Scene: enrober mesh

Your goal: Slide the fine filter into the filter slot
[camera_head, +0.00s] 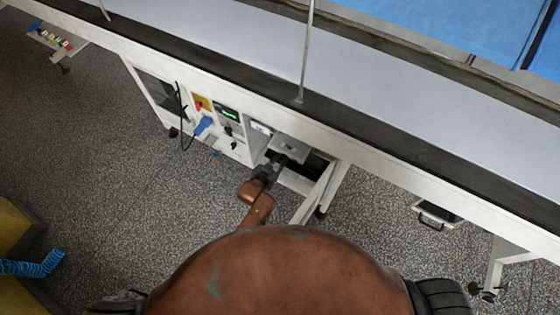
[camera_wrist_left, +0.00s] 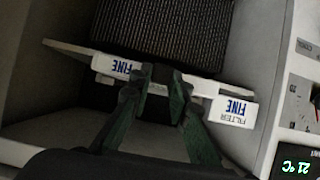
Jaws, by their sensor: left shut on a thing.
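The fine filter shows in the left wrist view as a white front bar (camera_wrist_left: 207,87) with blue FINE labels and a dark mesh (camera_wrist_left: 160,30) behind it. My left gripper (camera_wrist_left: 161,78) is shut on the middle of the bar, and its fingers hide part of it. The bar lies slightly tilted across the picture, between pale compartment walls. In the head view my left gripper (camera_head: 278,161) is at the front of the white cabinet under the bench, by a dark opening (camera_head: 318,164). The filter slot cannot be clearly made out, nor how far the filter is in.
The white cabinet's panel with a green display (camera_head: 227,112) is left of my gripper; a blue-handled tool (camera_head: 203,124) and black cable hang there. A white open door or leg (camera_head: 318,192) stands close on the right. The bench top (camera_head: 240,50) overhangs. Speckled floor is clear in front.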

